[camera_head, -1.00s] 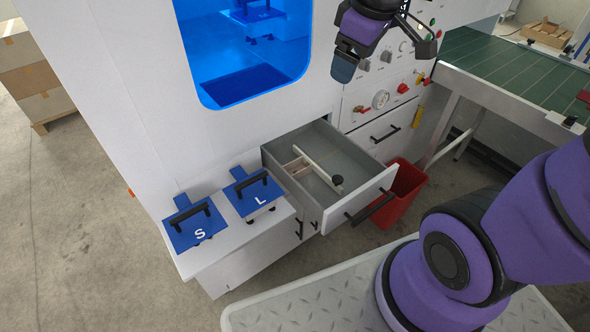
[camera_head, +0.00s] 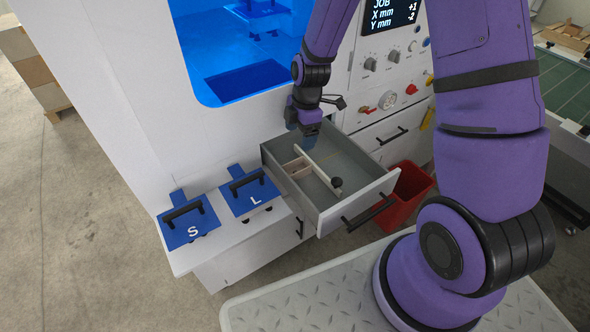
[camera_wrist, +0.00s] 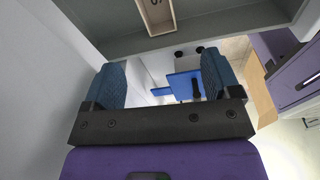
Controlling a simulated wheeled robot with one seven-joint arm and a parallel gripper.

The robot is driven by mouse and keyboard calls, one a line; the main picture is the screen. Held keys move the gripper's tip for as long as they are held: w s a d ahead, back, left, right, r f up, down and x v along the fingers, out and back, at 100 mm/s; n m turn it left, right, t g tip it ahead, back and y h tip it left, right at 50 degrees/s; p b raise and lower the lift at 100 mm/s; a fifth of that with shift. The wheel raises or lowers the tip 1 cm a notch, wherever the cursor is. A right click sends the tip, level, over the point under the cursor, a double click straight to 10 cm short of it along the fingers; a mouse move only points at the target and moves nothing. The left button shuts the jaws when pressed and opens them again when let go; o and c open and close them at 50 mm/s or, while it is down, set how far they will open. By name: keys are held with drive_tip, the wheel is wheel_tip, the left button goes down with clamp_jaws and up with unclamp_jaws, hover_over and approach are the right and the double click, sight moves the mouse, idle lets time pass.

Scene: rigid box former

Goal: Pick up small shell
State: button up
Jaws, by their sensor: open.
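A blue plate marked S (camera_head: 178,239) with a black handle lies on the white ledge at left; it may be the small shell, but I cannot be sure. A similar blue plate marked L (camera_head: 240,205) lies to its right. My gripper (camera_head: 311,139) is over the back of the open drawer, right of both plates and apart from them. In the wrist view, my gripper (camera_wrist: 163,82) has its blue fingers spread, with nothing held. A blue plate (camera_wrist: 183,86) with a black handle shows beyond them; its letter cannot be read there.
The open drawer (camera_head: 349,205) holds a light divider, a small wooden compartment (camera_wrist: 157,18) and a dark knob. A red bin (camera_head: 408,196) stands right of the drawer. The blue-lit machine opening (camera_head: 215,55) is behind.

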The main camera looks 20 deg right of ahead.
wheel_tip(320, 180, down, 3)
drive_tip(key=n, duration=0.1)
hover_over(295, 168)
drive_tip(key=s, duration=0.2)
drive_tip(key=f, duration=0.5)
drive_tip(key=shift+s+a+f, duration=0.2)
drive_tip(key=shift+a+f, duration=0.05)
drive_tip(key=shift+a, duration=0.05)
drive_tip(key=f, duration=0.4)
drive_tip(key=shift+w+d+f, duration=0.1)
drive_tip(key=shift+w, duration=0.1)
drive_tip(key=shift+f, duration=0.6)
drive_tip(key=shift+f, duration=0.25)
drive_tip(key=c, duration=1.1)
drive_tip(key=shift+o, duration=0.2)
drive_tip(key=shift+r, duration=0.15)
